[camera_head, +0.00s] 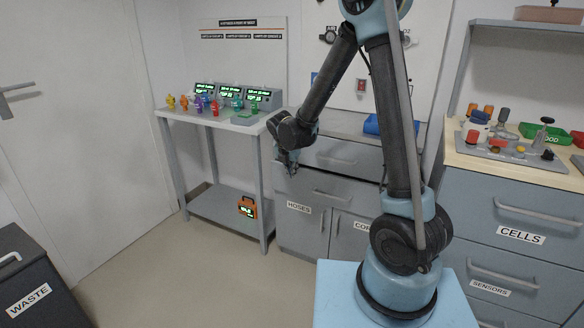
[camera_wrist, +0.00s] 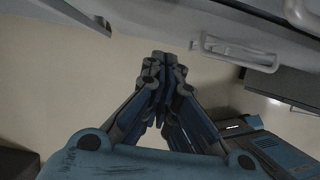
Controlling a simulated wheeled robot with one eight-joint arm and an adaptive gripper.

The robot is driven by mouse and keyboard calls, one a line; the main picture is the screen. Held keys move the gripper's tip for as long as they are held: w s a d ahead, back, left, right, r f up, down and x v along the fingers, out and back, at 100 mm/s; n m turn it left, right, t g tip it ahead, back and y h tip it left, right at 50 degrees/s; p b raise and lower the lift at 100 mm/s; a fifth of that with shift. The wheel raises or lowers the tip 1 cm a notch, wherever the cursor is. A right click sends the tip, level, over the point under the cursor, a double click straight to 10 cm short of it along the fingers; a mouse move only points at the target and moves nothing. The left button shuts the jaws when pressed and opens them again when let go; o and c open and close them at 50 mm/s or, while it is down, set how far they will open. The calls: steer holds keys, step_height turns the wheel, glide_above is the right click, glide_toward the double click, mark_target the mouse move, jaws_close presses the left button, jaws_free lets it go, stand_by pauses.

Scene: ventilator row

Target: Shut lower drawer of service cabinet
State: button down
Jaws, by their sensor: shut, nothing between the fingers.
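The service cabinet, grey with doors marked HOSES and a partly hidden label, stands at the back centre in the head view. Its lower drawer (camera_head: 352,196) has a bar handle and sits below the upper drawer (camera_head: 350,154); it seems to stand out a little, but how far is hard to tell. My gripper (camera_head: 290,168) hangs fingers down at the drawers' left end, partly covering that end. In the wrist view my gripper (camera_wrist: 164,66) is shut and empty, with floor behind its tips. A drawer handle (camera_wrist: 235,52) lies ahead and right, apart from the fingers.
A side table (camera_head: 230,119) with coloured connectors stands left of the cabinet, an orange device (camera_head: 247,208) on its shelf. A blue tray (camera_head: 372,125) lies on the cabinet top. The CELLS drawer unit (camera_head: 540,222) is at right, a WASTE bin (camera_head: 45,285) at front left. Open floor lies between.

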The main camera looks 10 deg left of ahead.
steer(key=shift+w+d+f, duration=0.3)
steer(key=shift+w+f, duration=0.15)
steer(key=shift+w, duration=0.35)
steer(key=shift+w+d+f, duration=0.3)
steer(key=shift+w+f, duration=0.1)
steer(key=shift+w, duration=0.35)
steer(key=shift+w+d+f, duration=0.3)
steer(key=shift+w+f, duration=0.15)
steer(key=shift+w, duration=0.35)
